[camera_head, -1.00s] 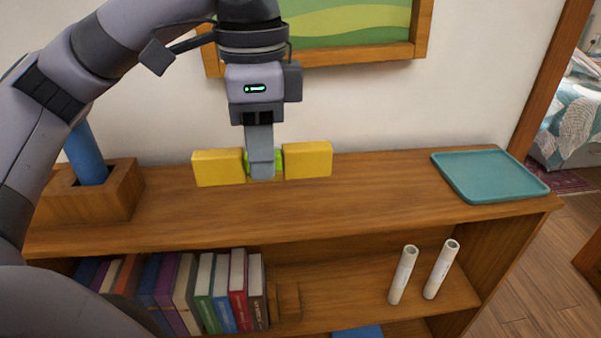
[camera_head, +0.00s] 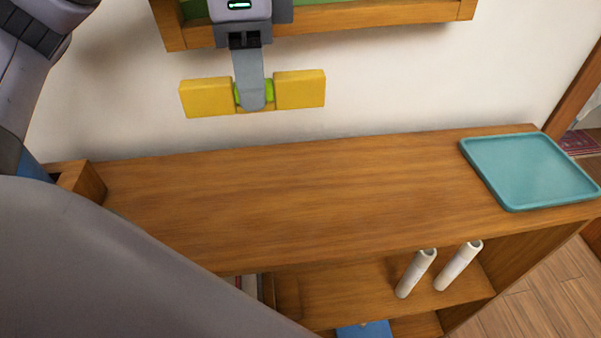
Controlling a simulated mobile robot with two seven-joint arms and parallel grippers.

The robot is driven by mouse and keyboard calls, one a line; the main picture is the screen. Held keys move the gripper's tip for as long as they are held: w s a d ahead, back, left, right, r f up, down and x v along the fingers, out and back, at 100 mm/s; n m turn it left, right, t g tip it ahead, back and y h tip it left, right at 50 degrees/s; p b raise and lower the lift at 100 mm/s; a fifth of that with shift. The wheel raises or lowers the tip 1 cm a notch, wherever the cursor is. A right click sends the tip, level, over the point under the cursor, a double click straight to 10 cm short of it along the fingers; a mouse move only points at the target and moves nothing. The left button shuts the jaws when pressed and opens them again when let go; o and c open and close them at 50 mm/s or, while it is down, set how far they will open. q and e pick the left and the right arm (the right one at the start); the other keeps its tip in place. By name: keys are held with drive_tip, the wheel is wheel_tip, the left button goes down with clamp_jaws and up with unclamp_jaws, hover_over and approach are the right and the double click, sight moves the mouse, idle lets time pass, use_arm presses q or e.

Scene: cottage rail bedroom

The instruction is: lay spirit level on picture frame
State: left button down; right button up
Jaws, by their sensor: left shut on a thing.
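My left gripper (camera_head: 254,106) is shut on the yellow spirit level (camera_head: 301,89), gripping it at its middle, where a green part shows. The level is held roughly horizontal, in front of the white wall and above the shelf top. The picture frame (camera_head: 390,24) hangs on the wall at the top of the view. Only its lower wooden edge and a strip of green picture show; the rest is cut off. The level is apart from the frame, below its lower edge in the picture. My right gripper is not in view.
The wooden shelf top (camera_head: 290,195) is mostly clear. A teal tray (camera_head: 531,170) sits at its right end. Two white tubes (camera_head: 417,273) stand on the lower shelf. A wooden holder (camera_head: 82,184) is partly hidden at the left.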

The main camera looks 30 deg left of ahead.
use_arm(q)
drive_tip(key=shift+w+a, duration=0.1)
drive_tip(key=shift+w, duration=0.05)
drive_tip(key=shift+f, duration=0.4)
wheel_tip(320, 180, down, 14)
drive_tip(key=b, duration=0.5)
drive_tip(key=shift+r, duration=0.15)
drive_tip(key=shift+f+b, duration=0.5)
drive_tip(key=shift+f, duration=2.25)
drive_tip(key=c, duration=1)
unclamp_jaws()
drive_tip(key=shift+f, duration=0.1)
